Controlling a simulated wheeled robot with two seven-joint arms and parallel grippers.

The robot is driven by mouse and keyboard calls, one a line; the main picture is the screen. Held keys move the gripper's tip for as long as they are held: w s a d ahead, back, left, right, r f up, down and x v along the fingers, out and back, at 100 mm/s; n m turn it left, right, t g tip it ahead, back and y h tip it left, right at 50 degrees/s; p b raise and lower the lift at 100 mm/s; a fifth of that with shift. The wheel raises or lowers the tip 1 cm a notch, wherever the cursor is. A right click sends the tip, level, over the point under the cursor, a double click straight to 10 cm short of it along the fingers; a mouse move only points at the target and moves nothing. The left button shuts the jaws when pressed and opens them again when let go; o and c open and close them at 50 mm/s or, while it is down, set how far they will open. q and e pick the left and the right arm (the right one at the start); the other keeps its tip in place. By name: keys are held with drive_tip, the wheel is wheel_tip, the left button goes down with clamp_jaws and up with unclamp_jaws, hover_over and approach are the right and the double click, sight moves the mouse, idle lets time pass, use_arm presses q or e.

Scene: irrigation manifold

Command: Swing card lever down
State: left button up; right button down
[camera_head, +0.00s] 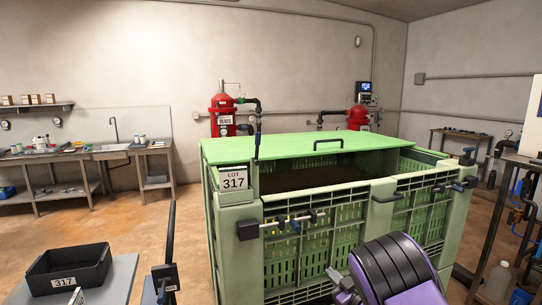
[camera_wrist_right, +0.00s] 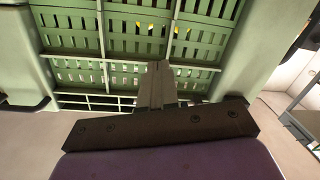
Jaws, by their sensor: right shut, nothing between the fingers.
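A white card reading LOT 317 (camera_head: 233,178) sits at the near left top corner of the green slatted crate (camera_head: 305,262). A thin dark upright lever (camera_head: 257,146) stands just right of the card; I take it for the card lever, and it points up. My right gripper (camera_head: 336,284), on a purple and black wrist, is low in front of the crate, well apart from the card and lever. In the right wrist view its fingers (camera_wrist_right: 157,84) are shut and empty, facing the crate's slats. My left gripper is not in view.
Black-ended rods (camera_head: 285,223) stick out along the crate's front wall. A black tray (camera_head: 68,268) stands on a grey table at lower left, with a dark post (camera_head: 170,240) beside it. A rack (camera_head: 519,165) stands at right. Floor is open at left.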

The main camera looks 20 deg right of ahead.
sight(257, 149)
drive_tip(key=w+r+n+t+y, duration=0.2)
drive_tip(key=w+r+n+y, duration=0.3)
drive_tip(key=r, duration=0.7)
drive_tip(key=s+a+r+n+g+y+b, duration=0.1)
drive_tip(key=a+r+n+g+y, duration=0.2)
drive_tip(key=r+n, duration=0.8)
drive_tip(key=s+a+r+n+g+y+b, duration=0.15)
drive_tip(key=a+r+n+g+y, duration=0.35)
drive_tip(key=r, duration=1.1)
drive_tip(key=w+a+t+h+p, duration=0.1)
drive_tip(key=w+a+p, duration=0.6)
drive_tip(key=w+p, duration=0.2)
drive_tip(key=shift+w+a+n+t, duration=0.3)
drive_tip(key=shift+a+n, duration=0.05)
drive_tip(key=shift+n, duration=0.05)
drive_tip(key=shift+r, duration=0.1)
